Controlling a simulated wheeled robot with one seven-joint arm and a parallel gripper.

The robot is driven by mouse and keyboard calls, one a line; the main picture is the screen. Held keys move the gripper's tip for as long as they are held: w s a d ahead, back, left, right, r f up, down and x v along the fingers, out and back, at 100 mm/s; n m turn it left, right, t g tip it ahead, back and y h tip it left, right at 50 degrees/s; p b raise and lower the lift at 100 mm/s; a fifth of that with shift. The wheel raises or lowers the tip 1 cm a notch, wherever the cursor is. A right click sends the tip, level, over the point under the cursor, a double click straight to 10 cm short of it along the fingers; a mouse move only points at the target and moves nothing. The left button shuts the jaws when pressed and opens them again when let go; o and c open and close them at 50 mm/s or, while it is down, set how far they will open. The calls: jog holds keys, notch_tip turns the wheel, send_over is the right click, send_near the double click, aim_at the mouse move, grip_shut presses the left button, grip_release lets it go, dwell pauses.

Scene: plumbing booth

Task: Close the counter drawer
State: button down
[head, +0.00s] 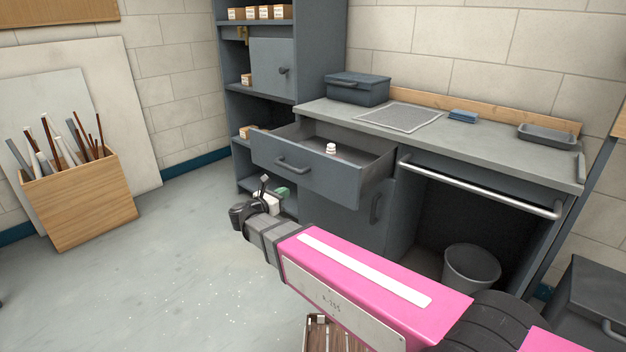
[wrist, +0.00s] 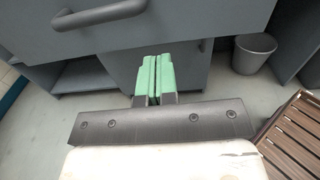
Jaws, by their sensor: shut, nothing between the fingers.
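The counter drawer (head: 318,170) is pulled well out from under the grey counter, its box open at the top. A small white item (head: 331,148) stands inside it. Its front carries a bar handle (head: 293,163). In the wrist view the drawer front (wrist: 190,17) fills the top, with its handle (wrist: 85,18) at the upper left. My gripper (wrist: 154,70) has green fingertips and is shut and empty. It is in front of the drawer and below the handle, apart from it. It also shows in the head view (head: 281,192).
A cupboard door with a vertical handle (head: 376,207) is below the drawer. A horizontal rail (head: 480,187) runs along the counter at right, above a grey bin (head: 471,266). A slatted wooden crate (wrist: 295,135) stands low at right.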

send_near(315, 177)
jog(key=x, duration=0.7)
jog(key=shift+w+d+r, duration=0.1)
jog(key=shift+w+d, duration=0.05)
jog(key=shift+w, duration=0.05)
dwell(0.4)
jog(key=x, duration=2.9)
jog(key=shift+d, duration=0.4)
jog(key=shift+w+d, duration=0.15)
jog(key=shift+w, duration=0.1)
jog(key=shift+w, duration=0.1)
jog(key=shift+r, duration=0.1)
